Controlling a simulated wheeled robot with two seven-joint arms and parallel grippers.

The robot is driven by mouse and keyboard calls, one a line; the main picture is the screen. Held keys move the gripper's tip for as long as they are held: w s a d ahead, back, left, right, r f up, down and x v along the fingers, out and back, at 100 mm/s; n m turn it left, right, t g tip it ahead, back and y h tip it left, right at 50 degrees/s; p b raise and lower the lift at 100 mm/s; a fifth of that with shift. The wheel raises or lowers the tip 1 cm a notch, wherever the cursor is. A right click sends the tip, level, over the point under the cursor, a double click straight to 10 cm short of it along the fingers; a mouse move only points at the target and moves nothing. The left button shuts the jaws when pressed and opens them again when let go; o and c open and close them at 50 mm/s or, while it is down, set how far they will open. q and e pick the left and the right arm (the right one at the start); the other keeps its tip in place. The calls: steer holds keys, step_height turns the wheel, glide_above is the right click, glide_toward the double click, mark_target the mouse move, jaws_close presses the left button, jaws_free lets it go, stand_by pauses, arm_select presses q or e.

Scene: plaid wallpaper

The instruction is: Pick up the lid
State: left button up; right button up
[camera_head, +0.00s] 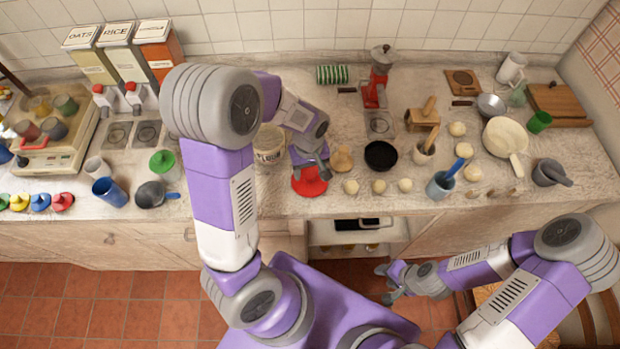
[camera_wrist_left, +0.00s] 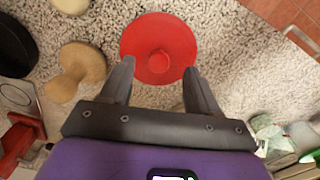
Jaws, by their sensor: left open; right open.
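A round red lid (camera_head: 308,184) with a knob lies on the counter near its front edge. In the left wrist view the red lid (camera_wrist_left: 157,35) shows as a disc with a central knob between my fingertips. My left gripper (camera_head: 312,168) is open above the lid, its fingers pointing down; in the wrist view the open fingers (camera_wrist_left: 159,70) straddle the knob side of the disc. Whether they touch it, I cannot tell. My right gripper (camera_head: 385,284) is open and empty, low in front of the counter, away from the lid.
A tan wooden piece (camera_head: 342,159) stands close right of the lid, and a labelled tub (camera_head: 269,148) close behind left. A black pan (camera_head: 381,155) and several pale balls (camera_head: 379,186) lie further right. A green lid (camera_head: 163,162) and several colored lids (camera_head: 40,202) are at left.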

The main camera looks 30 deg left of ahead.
mark_target(310, 176)
arm_select(q)
steer(key=f, duration=0.3)
steer(key=shift+w+f, duration=0.2)
steer(key=shift+f, duration=0.05)
steer(key=shift+c, duration=0.2)
steer(key=c, duration=1.1)
